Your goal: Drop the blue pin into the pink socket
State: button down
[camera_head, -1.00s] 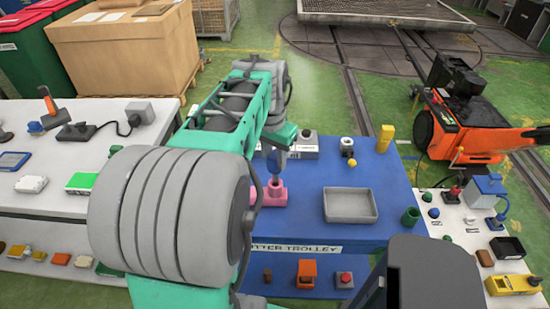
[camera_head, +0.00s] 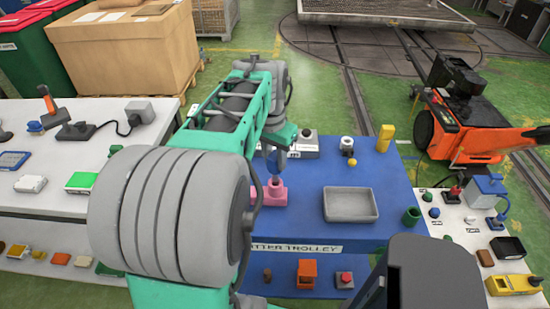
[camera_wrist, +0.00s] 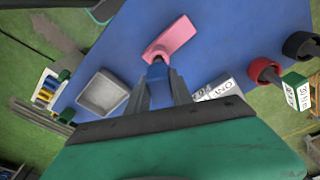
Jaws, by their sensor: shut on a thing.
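My gripper (camera_wrist: 165,92) is shut on the blue pin (camera_wrist: 168,78), which shows between the two grey fingers in the wrist view. The pink socket (camera_wrist: 173,38) lies just beyond the fingertips, with its dark opening close to the pin's end. In the head view the pink socket (camera_head: 274,195) stands on the blue trolley top (camera_head: 310,178). The blue pin (camera_head: 273,163) is above it, partly hidden by my arm. I cannot tell whether the pin's tip is inside the opening.
A grey tray (camera_head: 351,204) sits right of the socket. A white cylinder (camera_head: 347,144), a yellow block (camera_head: 385,137) and a green cup (camera_head: 411,215) stand on the trolley. White benches with small parts flank it. An orange machine (camera_head: 465,130) is at the right.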

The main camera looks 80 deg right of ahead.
aim_at(275, 181)
jog(key=shift+f+b, duration=1.85)
jog(key=shift+f, duration=0.8)
jog(key=c, duration=1.1)
grip_release()
jog(key=shift+o, duration=0.2)
jog(key=shift+r, duration=0.1)
jog(key=r, duration=0.5)
jog(key=a+r, duration=0.1)
jog(key=r, duration=0.1)
jog(key=shift+w+r, duration=0.15)
jog(key=shift+r, duration=0.2)
